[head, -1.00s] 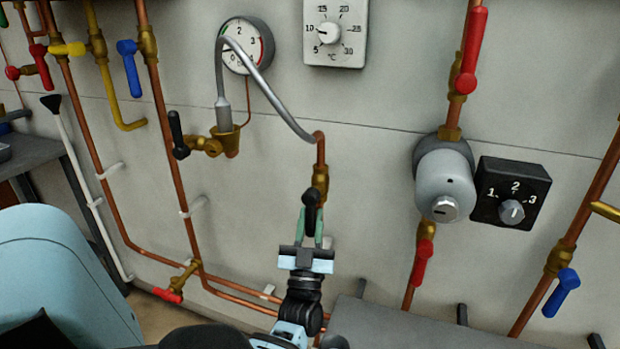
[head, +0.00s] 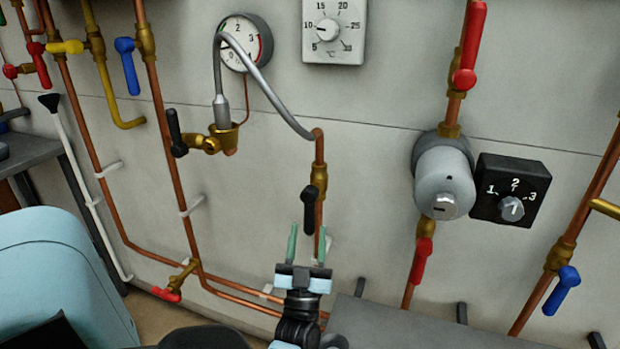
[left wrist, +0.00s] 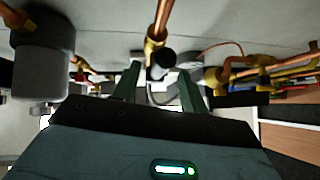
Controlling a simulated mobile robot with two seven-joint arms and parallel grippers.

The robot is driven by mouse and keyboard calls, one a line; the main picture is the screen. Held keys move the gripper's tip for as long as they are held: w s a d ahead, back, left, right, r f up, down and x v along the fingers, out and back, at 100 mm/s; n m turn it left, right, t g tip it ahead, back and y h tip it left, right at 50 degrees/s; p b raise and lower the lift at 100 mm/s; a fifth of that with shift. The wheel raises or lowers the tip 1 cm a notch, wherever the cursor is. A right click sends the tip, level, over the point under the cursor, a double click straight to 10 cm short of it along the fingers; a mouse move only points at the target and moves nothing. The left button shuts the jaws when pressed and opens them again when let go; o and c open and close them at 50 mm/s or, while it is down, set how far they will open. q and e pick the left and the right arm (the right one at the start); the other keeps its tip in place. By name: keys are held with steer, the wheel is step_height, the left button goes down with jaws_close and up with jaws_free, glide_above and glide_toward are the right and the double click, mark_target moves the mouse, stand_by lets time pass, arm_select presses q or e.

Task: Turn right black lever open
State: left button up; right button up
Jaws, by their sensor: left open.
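The right black lever (head: 308,207) hangs down from a brass valve (head: 319,177) on the copper pipe under the end of the grey hose. In the left wrist view its round black end (left wrist: 163,65) shows between and beyond the fingers. My left gripper (head: 307,243) is open and empty, with its green fingertips just below the lever; it also shows in the left wrist view (left wrist: 158,84). The left black lever (head: 176,132) points up, slightly tilted, beside a brass fitting. My right gripper is not in view.
A grey hose (head: 271,92) arches above, near the pressure gauge (head: 245,42). Right of the gripper are a grey cylinder (head: 444,180) and a black dial box (head: 511,192). Copper pipes (head: 250,290) run low along the wall. A dark grey surface (head: 400,325) lies at lower right.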

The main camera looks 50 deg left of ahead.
mark_target(309, 227)
arm_select(q)
steer(key=v, duration=0.3)
steer(key=shift+s+f, duration=0.1)
steer(key=shift+f, duration=0.05)
steer(key=shift+s+d+f, duration=0.1)
steer(key=shift+s+d, duration=0.05)
steer(key=shift+d, duration=0.05)
steer(key=shift+f, duration=0.1)
stand_by(0.3)
